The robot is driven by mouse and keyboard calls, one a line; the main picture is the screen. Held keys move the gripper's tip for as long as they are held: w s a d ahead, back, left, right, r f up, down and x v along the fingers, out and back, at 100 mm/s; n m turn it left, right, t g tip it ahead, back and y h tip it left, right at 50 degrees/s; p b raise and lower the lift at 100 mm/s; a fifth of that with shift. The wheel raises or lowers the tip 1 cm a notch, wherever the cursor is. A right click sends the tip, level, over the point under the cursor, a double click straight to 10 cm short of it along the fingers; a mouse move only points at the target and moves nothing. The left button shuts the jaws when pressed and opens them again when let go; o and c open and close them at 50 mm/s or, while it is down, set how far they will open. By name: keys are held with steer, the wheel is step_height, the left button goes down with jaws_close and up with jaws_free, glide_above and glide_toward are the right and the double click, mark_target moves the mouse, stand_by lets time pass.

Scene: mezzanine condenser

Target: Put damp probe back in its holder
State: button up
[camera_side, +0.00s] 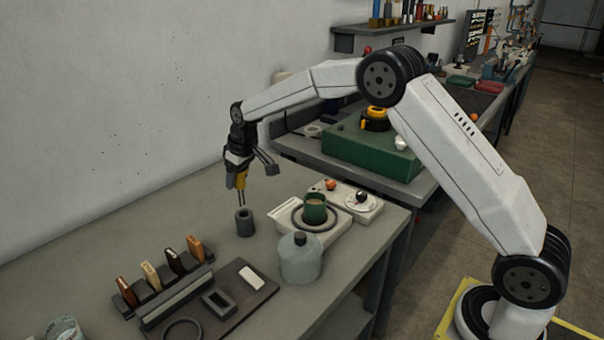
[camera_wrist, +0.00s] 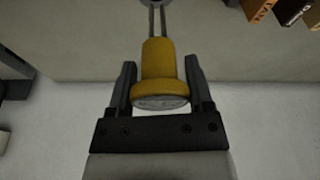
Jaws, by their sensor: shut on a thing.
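The damp probe (camera_side: 240,183) has a yellow body and two thin metal prongs pointing down. My gripper (camera_side: 238,174) is shut on its yellow body and holds it roughly upright above the bench. In the wrist view the yellow probe (camera_wrist: 160,72) sits between the two dark fingers of my gripper (camera_wrist: 160,88), with the prongs pointing away from me. The holder appears to be the small grey cup (camera_side: 245,225) on the bench. The prong tips are just above its mouth, or close to it. In the wrist view a grey rim (camera_wrist: 182,4) shows at the top edge by the prongs.
The wall is behind; bare bench (camera_side: 130,222) lies left.

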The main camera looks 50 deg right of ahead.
mark_target(240, 205)
steer(key=shift+f, duration=4)
steer(key=o, duration=1.3)
steer(key=shift+o, duration=0.2)
steer(key=shift+v, duration=3.9)
steer(key=shift+s, duration=0.1)
